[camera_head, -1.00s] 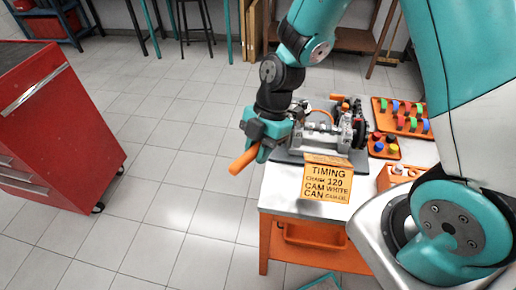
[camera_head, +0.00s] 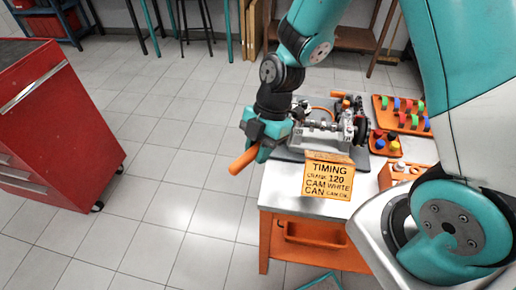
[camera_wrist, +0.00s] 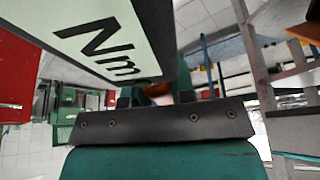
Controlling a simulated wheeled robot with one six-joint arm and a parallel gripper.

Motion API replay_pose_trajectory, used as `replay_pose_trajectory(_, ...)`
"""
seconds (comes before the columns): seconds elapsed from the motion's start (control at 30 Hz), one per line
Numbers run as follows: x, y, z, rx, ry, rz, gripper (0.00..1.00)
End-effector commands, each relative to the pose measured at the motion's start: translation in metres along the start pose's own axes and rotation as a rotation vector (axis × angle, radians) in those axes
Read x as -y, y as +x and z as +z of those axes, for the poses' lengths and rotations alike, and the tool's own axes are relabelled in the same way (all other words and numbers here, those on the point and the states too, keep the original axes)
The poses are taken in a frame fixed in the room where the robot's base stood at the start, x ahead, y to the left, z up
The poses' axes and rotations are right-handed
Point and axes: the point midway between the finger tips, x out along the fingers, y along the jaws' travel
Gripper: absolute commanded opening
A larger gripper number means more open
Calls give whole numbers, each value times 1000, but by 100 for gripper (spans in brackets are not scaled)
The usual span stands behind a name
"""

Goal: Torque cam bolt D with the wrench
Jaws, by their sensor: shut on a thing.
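My gripper (camera_head: 262,138) is shut on the wrench (camera_head: 243,161), whose orange handle points down and left. It is held in the air beside the left edge of the bench, left of the engine. In the wrist view, a large pale panel marked "Nm" (camera_wrist: 100,42) fills the upper left, close to the lens; it appears to be part of the wrench. The engine (camera_head: 325,130) sits on a dark mat on the bench, partly hidden by my gripper and the sign. I cannot make out cam bolt D or the wrench's working end.
The bench (camera_head: 290,190) carries a yellow timing sign (camera_head: 328,178) at its front. A red cabinet (camera_head: 60,125) is far left; the floor between is clear.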

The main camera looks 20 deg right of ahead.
Motion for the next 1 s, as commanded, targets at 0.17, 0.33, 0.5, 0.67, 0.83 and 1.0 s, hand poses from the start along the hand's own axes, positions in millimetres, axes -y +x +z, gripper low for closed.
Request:
replay_pose_trajectory(0.17,0,1,0,0,0,1,0)
replay_pose_trajectory(0.33,0,1,0,0,0,1,0)
replay_pose_trajectory(0.5,-2,1,0,0,6,4,0)
replay_pose_trajectory(0.67,-7,1,0,0,33,16,0)
replay_pose_trajectory(0.83,-13,0,1,0,63,29,0)
replay_pose_trajectory(1.0,-17,0,1,-1,86,38,0)
